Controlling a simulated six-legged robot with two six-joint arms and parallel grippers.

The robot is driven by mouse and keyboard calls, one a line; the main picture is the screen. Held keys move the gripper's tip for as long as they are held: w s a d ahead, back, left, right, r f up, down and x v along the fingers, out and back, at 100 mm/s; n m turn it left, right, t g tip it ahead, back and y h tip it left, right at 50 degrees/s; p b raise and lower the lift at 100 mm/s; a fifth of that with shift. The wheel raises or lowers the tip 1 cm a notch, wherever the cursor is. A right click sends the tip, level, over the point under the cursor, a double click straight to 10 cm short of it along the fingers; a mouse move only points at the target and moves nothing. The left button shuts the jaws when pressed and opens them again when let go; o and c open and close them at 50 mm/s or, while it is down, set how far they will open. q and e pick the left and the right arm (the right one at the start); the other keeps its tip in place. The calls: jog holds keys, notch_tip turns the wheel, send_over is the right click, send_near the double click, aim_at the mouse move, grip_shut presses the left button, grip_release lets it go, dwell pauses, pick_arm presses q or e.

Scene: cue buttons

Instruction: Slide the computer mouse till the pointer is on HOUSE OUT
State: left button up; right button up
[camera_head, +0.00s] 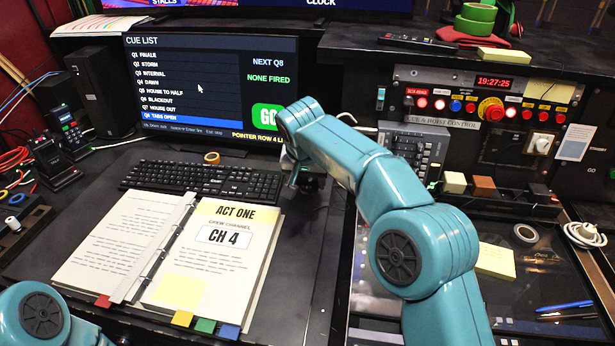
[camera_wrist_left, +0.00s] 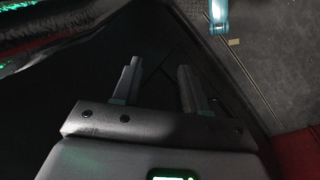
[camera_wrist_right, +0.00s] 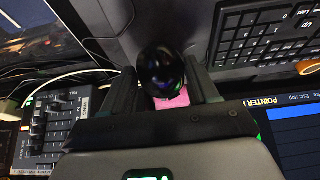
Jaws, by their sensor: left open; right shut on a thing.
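The cue list screen (camera_head: 200,62) shows rows from FINALE down to TABS OPEN, which is highlighted blue. HOUSE OUT (camera_head: 160,107) is the row just above it. The white pointer (camera_head: 200,89) is higher up, around the DAWN and HOUSE TO HALF rows; the footer reads POINTER ROW 4. My right gripper (camera_head: 305,182) is low right of the keyboard. In the right wrist view its fingers (camera_wrist_right: 165,90) are shut on the dark, glossy computer mouse (camera_wrist_right: 161,70). The mouse is mostly hidden in the head view. My left gripper (camera_wrist_left: 158,85) is open and empty in the left wrist view.
The keyboard (camera_head: 205,181) lies left of the mouse, and an open script binder (camera_head: 190,250) lies in front of it. A fader panel (camera_head: 415,148) stands to the right. A narrow dark desk strip (camera_head: 318,240) in front of the mouse looks clear.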

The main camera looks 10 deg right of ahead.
aim_at(307, 193)
jog(key=shift+f+b, duration=1.3)
jog(key=shift+f, duration=0.65)
jog(key=shift+f, duration=0.15)
dwell(0.6)
jog(key=shift+s+a+b, duration=0.25)
jog(key=shift+s+b, duration=0.4)
jog(key=shift+b, duration=0.2)
jog(key=shift+s+a+b, duration=0.25)
jog(key=shift+s+b, duration=0.35)
jog(key=shift+b, duration=0.2)
jog(key=shift+f, duration=0.1)
jog(key=o, duration=0.8)
jog(key=shift+c, duration=0.2)
